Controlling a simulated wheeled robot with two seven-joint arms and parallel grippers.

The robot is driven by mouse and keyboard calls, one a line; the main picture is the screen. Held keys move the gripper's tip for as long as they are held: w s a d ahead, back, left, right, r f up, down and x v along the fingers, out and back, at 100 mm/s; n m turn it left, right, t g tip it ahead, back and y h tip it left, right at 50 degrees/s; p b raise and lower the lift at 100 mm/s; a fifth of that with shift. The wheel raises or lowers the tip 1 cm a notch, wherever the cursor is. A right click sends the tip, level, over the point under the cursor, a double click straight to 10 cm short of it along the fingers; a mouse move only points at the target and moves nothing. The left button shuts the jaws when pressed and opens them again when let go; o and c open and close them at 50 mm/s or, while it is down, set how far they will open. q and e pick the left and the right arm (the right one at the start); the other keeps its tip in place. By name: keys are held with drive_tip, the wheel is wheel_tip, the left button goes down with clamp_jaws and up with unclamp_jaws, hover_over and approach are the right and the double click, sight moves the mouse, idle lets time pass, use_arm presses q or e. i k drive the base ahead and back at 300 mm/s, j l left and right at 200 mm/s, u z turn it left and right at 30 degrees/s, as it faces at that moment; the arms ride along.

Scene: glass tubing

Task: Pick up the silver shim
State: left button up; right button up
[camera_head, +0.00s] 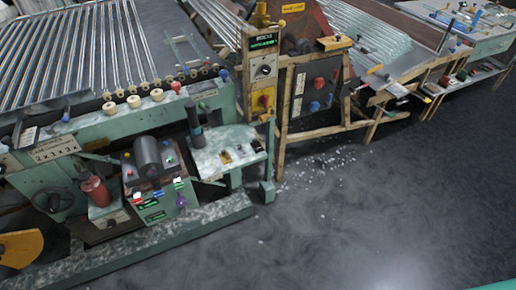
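I cannot pick out a silver shim for sure; the small items here are too small to tell. One of the pale pieces could be metal, but I cannot tell. Neither my left nor my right gripper is in view.
A long green machine bed with glass tubes (75,50) fills the upper left. A control box (155,190) with a dark cylinder stands on its low base. A wooden-framed stand (315,95) is at centre. Pale shards lie by it; the dark floor (370,210) at lower right is clear.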

sight(241, 153)
drive_tip(key=i+z, duration=0.45)
drive_tip(key=i, duration=0.65)
